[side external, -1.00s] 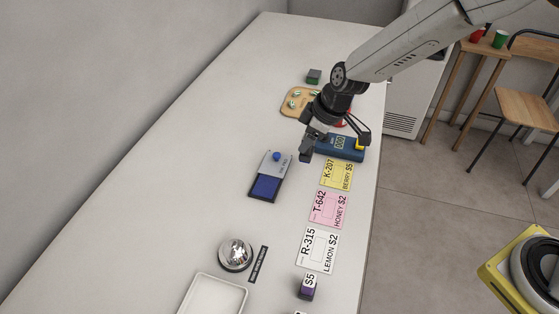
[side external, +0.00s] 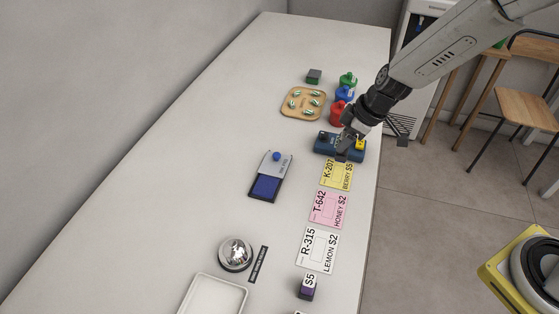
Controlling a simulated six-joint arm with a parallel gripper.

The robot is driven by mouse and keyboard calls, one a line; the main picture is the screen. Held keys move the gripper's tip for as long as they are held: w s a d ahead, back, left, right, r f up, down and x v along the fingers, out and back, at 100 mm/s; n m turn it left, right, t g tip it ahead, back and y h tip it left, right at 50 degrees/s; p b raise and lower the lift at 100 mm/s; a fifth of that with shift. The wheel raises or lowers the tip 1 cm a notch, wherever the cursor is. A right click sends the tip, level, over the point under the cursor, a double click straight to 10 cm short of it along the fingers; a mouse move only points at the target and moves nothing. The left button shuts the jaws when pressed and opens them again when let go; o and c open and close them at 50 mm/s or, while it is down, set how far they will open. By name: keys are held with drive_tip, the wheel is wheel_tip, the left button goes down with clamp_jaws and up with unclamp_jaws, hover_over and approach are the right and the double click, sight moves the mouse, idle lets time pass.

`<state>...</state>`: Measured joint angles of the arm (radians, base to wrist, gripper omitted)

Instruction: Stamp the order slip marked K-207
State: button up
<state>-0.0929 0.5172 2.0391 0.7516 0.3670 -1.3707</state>
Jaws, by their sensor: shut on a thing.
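The yellow order slip marked K-207, BERRY $5 (side external: 336,176), lies flat on the counter in the side external view. My gripper (side external: 351,146) is just beyond its far end, over the blue device. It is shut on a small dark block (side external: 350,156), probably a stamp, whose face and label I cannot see. Whether the block touches anything beneath is unclear. The ink pad (side external: 266,187) lies open to the left of the slips, its blue pad showing.
Below the yellow slip lie a pink T-642 slip (side external: 328,209) and a white R-315 slip (side external: 317,250). The blue device (side external: 326,143) stands behind. A bell (side external: 236,253), white tray (side external: 214,296), wooden tray (side external: 290,109) and red bottle (side external: 336,115) are around. The counter's left side is clear.

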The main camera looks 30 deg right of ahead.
sight(342, 154)
drive_tip(key=shift+f, duration=2.7)
drive_tip(key=shift+f, duration=0.55)
drive_tip(key=shift+r, duration=0.1)
drive_tip(key=shift+r, duration=3.45)
drive_tip(key=shift+a, duration=0.1)
